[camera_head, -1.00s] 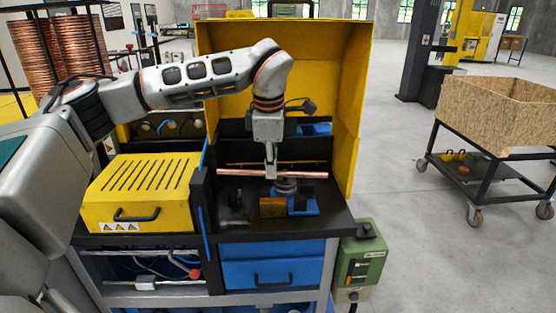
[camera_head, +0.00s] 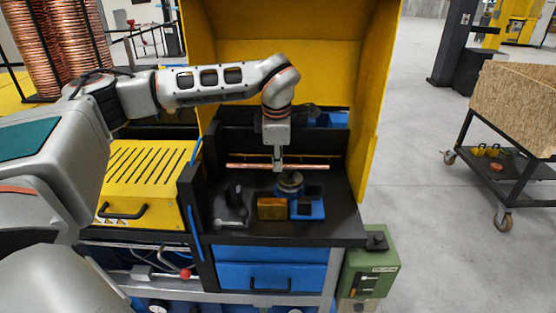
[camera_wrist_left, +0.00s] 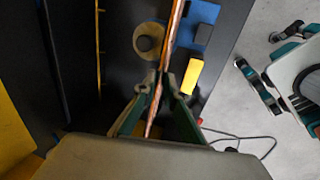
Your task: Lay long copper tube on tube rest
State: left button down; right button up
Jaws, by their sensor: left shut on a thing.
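My left gripper (camera_head: 279,167) points down and is shut on the long copper tube (camera_head: 313,166). The tube is held near its middle, about level, running left to right above the black bench top. In the left wrist view the tube (camera_wrist_left: 176,20) passes between the green fingers (camera_wrist_left: 160,82). A thin yellow bar (camera_head: 247,157) lies behind the tube, parallel to it; in the left wrist view it (camera_wrist_left: 100,45) is clearly apart from the tube. I cannot tell for sure whether this bar is the tube rest. My right gripper is not in view.
A round fixture (camera_head: 290,181) on a blue base (camera_head: 308,211) stands below and in front of the tube, beside a yellow block (camera_head: 271,209). Yellow cabinet walls (camera_head: 372,110) enclose the back and right. A black clamp-like tool (camera_head: 232,205) stands front left.

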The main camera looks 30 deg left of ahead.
pick_arm(q)
jog(key=shift+f+b, duration=2)
jog(key=shift+f, duration=2.65)
jog(key=shift+w+a+f, duration=0.15)
jog(key=shift+w+a, duration=0.15)
jog(key=shift+w, duration=0.15)
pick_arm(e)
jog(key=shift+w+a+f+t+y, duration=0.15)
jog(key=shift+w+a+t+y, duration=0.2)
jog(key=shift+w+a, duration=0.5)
pick_arm(q)
jog(key=c, duration=2)
grip_release()
jog(key=shift+w, duration=0.15)
